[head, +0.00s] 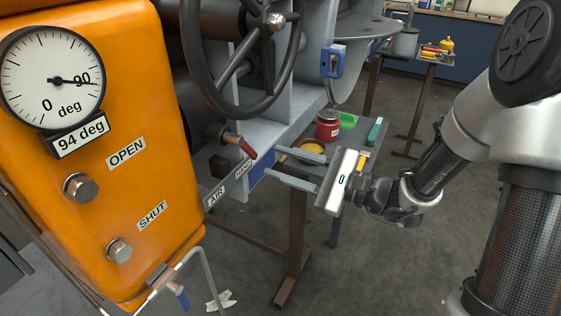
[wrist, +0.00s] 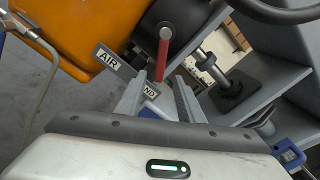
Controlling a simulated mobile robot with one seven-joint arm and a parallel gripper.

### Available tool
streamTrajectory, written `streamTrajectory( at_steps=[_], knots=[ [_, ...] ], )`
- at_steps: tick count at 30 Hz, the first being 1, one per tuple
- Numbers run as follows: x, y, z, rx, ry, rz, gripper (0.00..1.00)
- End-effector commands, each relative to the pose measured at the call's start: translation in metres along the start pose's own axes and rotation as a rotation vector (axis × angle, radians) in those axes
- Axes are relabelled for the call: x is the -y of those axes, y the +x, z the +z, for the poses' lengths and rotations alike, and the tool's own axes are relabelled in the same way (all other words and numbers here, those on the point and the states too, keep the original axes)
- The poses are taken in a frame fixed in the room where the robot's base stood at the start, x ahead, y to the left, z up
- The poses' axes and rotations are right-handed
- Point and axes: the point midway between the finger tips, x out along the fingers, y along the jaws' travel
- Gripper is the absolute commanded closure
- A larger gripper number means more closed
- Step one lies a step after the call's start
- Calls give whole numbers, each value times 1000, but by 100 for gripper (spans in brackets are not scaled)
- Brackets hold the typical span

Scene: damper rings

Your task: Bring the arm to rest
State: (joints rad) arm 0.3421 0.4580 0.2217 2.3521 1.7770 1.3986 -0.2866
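My gripper (head: 273,162) is at the centre of the head view, its two fingers apart and pointing left, with nothing between them. In the wrist view the open fingers (wrist: 159,80) point toward a red-handled lever (wrist: 161,60). The lever (head: 239,144) also shows in the head view, just left of the fingertips, and appears apart from them. Its red end is by the HAND side of the AIR/HAND plate (head: 215,196). My arm extends from the right side of the head view.
An orange housing (head: 150,190) with a dial (head: 52,78) reading 94 deg fills the left. A handwheel (head: 232,108) hangs above the lever. A small table behind my gripper holds a red jar (head: 328,126).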

Motion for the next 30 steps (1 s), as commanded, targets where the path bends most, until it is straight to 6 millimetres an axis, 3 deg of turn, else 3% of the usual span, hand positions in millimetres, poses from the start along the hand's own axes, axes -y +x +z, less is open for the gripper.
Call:
streamTrajectory(
  at_steps=[8,11,14,18,21,25,30],
  knots=[
    [-5,1,7,2,-21,35,66],
    [-25,1,28,-1,-98,155,66],
    [-61,-9,54,-27,-238,364,66],
    [-109,-50,75,-127,-498,691,66],
    [-124,-90,77,-235,-702,893,66],
    [-120,-140,76,-389,-939,1082,66],
    [-98,-187,78,-563,-1171,1220,66]
  ],
)
